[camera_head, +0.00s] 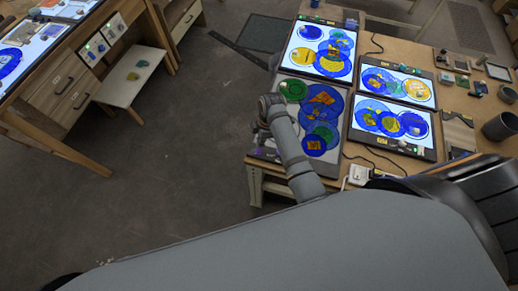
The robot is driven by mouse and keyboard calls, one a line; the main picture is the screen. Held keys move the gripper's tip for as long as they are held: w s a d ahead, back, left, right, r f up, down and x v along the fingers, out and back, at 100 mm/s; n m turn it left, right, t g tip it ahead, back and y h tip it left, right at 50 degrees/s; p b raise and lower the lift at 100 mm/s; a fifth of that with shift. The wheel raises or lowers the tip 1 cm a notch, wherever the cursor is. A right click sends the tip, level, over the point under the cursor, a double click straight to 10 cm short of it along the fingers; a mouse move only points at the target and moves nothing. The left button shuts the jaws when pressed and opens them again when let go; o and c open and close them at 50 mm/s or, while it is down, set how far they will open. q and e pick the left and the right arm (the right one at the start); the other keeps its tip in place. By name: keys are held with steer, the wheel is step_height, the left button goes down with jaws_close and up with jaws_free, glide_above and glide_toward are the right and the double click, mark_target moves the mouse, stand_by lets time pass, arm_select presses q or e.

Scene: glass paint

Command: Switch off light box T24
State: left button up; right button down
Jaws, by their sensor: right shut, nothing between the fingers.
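Several light boxes with blue, green and yellow round glass pieces lie on the wooden table at right. The far-left box (293,56), the far-right box (428,101) and the near-right box (428,151) glow white. The near-left box (335,163) looks grey and unlit. I cannot read which one is T24. My right arm reaches across the left part of the grey box and hides some of it. My right gripper (262,138) is shut and empty at that box's left side, mostly hidden by my wrist; contact cannot be told. My left gripper is out of view.
A white power plug block (358,175) and cables lie at the table's near edge. A dark cup (500,126) and small items stand at right. Another workbench (62,82) with lit panels and switches stands at left.

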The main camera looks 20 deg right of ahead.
steer(key=shift+f, duration=0.6)
step_height(320, 180, up, 2)
steer(key=shift+r+p, duration=0.25)
steer(key=shift+p, duration=0.55)
steer(key=shift+r, duration=2.3)
steer(key=shift+s+a+f, duration=0.1)
